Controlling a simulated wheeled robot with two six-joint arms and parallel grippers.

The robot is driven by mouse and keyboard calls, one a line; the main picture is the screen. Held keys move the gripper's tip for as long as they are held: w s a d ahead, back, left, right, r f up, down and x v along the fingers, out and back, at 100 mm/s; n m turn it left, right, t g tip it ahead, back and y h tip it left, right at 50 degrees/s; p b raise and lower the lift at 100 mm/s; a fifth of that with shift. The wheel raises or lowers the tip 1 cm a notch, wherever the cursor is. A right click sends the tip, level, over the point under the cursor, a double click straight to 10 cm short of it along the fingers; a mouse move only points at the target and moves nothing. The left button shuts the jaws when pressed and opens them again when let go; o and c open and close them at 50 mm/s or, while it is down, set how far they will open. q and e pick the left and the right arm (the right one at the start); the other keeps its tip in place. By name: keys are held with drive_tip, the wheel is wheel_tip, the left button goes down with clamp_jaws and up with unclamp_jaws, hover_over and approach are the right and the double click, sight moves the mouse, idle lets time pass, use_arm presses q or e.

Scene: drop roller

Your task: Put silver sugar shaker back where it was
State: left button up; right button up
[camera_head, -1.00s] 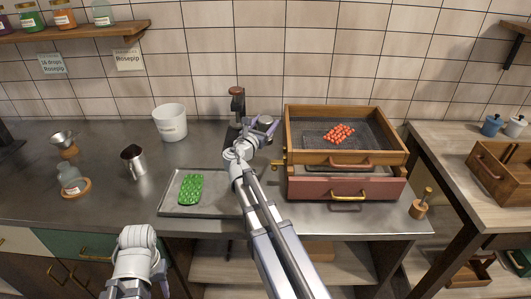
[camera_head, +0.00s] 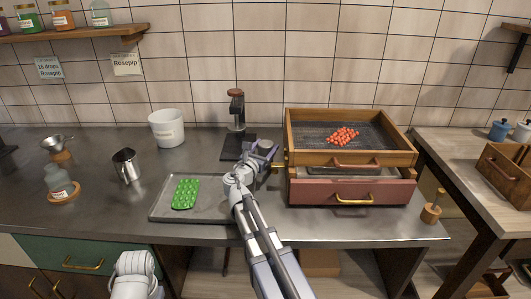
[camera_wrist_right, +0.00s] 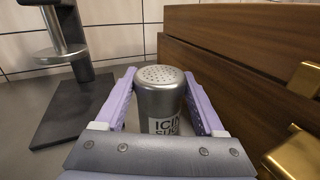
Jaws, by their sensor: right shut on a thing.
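The silver sugar shaker (camera_wrist_right: 160,88) has a perforated domed lid and a white label reading in part "ICIN". In the right wrist view it stands upright between the two purple fingers of my right gripper (camera_wrist_right: 160,102), which is shut on it. In the head view only its silver top (camera_head: 266,144) shows at my right gripper (camera_head: 262,153), left of the wooden drawer unit. Its base is hidden, so I cannot tell whether it touches the counter. My left arm (camera_head: 135,278) shows at the bottom left edge; its fingertips are out of frame.
A black press stand (camera_head: 237,112) is behind and left of the shaker. The drawer unit (camera_head: 402,158), with red pieces in its top tray, is close on the right. A metal tray (camera_head: 213,207) with a green mold (camera_head: 186,194) lies left. A steel jug (camera_head: 126,166) and white tub (camera_head: 167,127) stand farther left.

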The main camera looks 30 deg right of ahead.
drive_tip(key=shift+r, duration=0.1)
drive_tip(key=o, duration=1.2)
drive_tip(key=shift+r, duration=0.15)
drive_tip(key=v, duration=1.2)
